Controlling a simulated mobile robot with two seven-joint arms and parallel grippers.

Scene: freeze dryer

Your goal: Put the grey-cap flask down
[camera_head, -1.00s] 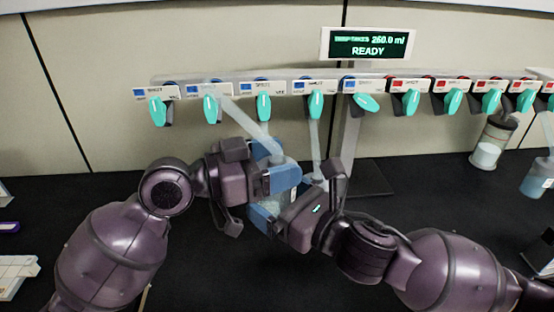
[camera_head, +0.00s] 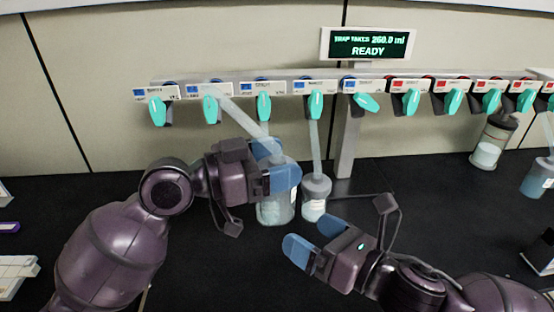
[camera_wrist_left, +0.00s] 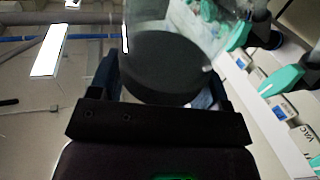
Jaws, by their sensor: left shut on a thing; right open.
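My left gripper (camera_head: 276,167) is shut on a flask with a clear glass body (camera_head: 276,208). Its blue fingers hide the cap in the head view. The left wrist view shows a dark grey cap (camera_wrist_left: 165,68) between the fingers, with clear glass beyond it. A pale tube slants from the second valve down to this flask. I cannot tell whether its base touches the bench. A smaller grey-capped flask (camera_head: 315,203) stands just right of it, below the fourth valve's straight tube. My right gripper (camera_head: 315,238) is open and empty in front of the smaller flask.
A manifold rail (camera_head: 240,86) with several teal-handled valves runs along the back. A display (camera_head: 367,45) above it reads READY. A support post (camera_head: 348,145) stands behind the flasks. Other vessels (camera_head: 486,154) are at right. The black bench (camera_head: 420,205) is clear at centre right.

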